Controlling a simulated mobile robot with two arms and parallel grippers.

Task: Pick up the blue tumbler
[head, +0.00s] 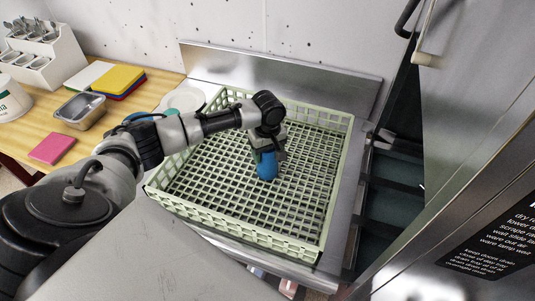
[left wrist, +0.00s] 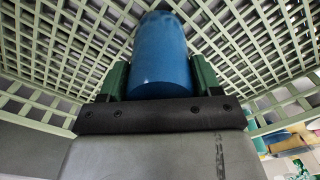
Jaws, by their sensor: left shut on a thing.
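The blue tumbler (head: 266,168) is in the pale green dish rack (head: 338,190), a little right of the rack's middle. My left gripper (head: 268,153) reaches down over the rack and is shut on the tumbler. In the left wrist view the tumbler (left wrist: 162,55) sits between the two green fingers of my left gripper (left wrist: 160,80), one on each side. I cannot tell whether the tumbler touches the rack floor. My right gripper is not in view.
The rack's raised walls surround the tumbler; the rest of its grid floor looks empty. White plates (head: 184,98) stand left of the rack. A metal pan (head: 82,108), a pink cloth (head: 52,148) and a cutlery holder (head: 42,55) are on the wooden counter (head: 140,90).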

